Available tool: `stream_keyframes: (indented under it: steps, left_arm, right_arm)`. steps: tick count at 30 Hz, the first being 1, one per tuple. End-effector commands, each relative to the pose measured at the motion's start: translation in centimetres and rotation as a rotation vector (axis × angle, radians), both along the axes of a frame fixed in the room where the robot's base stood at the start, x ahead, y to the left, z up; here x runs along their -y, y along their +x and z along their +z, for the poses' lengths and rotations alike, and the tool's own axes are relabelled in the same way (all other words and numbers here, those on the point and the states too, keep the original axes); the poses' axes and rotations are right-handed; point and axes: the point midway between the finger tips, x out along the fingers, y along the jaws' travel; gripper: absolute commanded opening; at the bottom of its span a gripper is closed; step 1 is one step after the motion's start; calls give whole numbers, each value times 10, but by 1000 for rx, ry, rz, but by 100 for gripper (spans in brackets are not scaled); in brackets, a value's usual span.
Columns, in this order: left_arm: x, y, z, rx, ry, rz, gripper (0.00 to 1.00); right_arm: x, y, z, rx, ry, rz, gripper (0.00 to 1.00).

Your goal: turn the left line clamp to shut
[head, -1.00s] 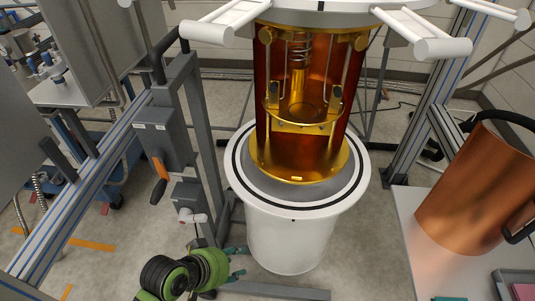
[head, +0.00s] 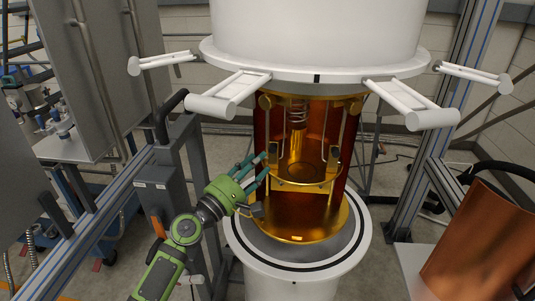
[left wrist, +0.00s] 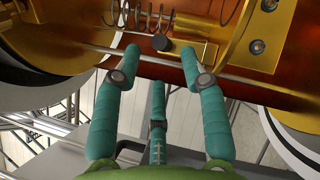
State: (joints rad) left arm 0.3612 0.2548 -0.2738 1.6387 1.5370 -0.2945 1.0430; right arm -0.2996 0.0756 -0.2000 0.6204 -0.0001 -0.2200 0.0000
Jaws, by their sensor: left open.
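The left line clamp (head: 273,151) is a small dark piece on the left thin line, above the front of the gold plate. My left gripper (head: 262,164), green with teal fingers, is just left of it, open and empty. In the left wrist view, a dark knob on a gold block, which looks like the clamp (left wrist: 162,43), lies between and beyond the open fingertips (left wrist: 159,48), with no clear contact. A similar right line clamp (head: 333,153) sits on the right line. My right gripper is not in view.
The gold plates (head: 325,225) and copper-coloured inner wall surround the lines closely. White handles (head: 225,95) stick out above. A white can (head: 290,275) stands below. A grey post frame (head: 180,150) stands left, and a copper cylinder (head: 485,250) is at right.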

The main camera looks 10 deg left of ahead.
Motion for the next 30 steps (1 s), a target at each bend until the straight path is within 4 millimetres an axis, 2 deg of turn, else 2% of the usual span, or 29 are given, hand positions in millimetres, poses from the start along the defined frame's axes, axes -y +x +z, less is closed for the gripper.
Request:
stream_keyframes:
  steps: [3, 9, 19, 20, 21, 22, 23, 30]
  left_arm:
    - [11, 17, 6, 2, 0, 0, 43]
    - [23, 34, 10, 2, 2, 0, 43]
    - [25, 37, 10, 3, 4, 0, 43]
    - [25, 37, 10, 3, 4, 0, 35]
    - [25, 37, 10, 2, 5, -1, 19]
    - [25, 37, 10, 2, 5, -1, 7]
    - [26, 37, 10, 2, 5, -1, 0]
    - [25, 37, 10, -1, 6, -4, 0]
  right_arm:
    - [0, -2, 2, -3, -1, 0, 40]
    - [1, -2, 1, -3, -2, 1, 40]
    - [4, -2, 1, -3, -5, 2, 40]
    - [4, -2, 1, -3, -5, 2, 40]
    - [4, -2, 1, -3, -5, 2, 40]
    - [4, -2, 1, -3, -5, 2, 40]
    - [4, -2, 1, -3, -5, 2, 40]
    - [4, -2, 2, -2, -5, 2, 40]
